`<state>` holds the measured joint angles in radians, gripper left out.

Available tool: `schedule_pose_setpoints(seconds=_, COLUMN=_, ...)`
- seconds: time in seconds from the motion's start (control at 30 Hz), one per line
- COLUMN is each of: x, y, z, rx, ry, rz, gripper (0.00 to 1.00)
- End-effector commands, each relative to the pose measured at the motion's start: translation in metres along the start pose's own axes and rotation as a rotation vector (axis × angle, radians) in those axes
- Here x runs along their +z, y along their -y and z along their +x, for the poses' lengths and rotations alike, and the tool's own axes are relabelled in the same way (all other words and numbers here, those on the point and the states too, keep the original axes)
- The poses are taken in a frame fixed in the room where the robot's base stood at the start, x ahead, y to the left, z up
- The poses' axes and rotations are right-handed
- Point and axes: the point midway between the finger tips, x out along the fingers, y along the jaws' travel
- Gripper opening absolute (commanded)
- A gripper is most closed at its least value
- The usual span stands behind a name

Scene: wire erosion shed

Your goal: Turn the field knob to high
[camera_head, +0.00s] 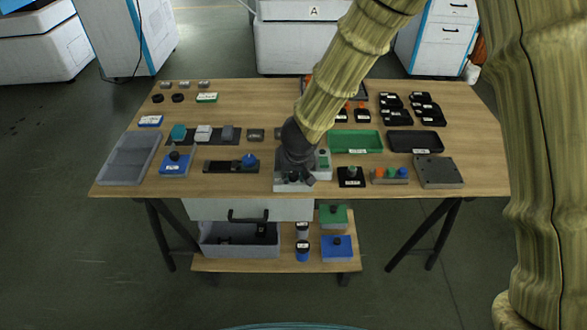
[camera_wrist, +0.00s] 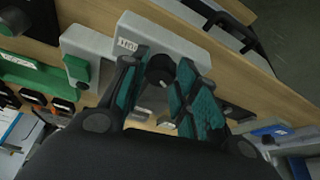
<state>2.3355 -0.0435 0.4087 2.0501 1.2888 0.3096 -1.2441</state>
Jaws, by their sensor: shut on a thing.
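The black field knob (camera_wrist: 160,68) sits on a light grey box (camera_wrist: 178,38) with a small white label at one end. My gripper (camera_wrist: 161,72) has its teal-padded fingers on either side of the knob and is shut on it. In the head view my gripper (camera_head: 296,176) is over the grey box (camera_head: 294,187) near the front middle of the table and hides most of it. I cannot read the knob's pointer or the label from these frames.
Right of the box stand a unit with a green part (camera_head: 323,160), a black box with a knob (camera_head: 351,177) and a coloured-button strip (camera_head: 389,176). Left are a black slide with a blue knob (camera_head: 231,166) and a blue box (camera_head: 175,165). A drawer (camera_head: 249,209) hangs below the tabletop.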

Motion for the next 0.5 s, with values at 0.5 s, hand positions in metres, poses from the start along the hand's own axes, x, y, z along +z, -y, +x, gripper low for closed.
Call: schedule_pose_setpoints(seconds=0.5, x=-0.0022, y=0.0031, z=-0.0069, rx=0.134, ry=0.003, rz=0.32, gripper=0.06)
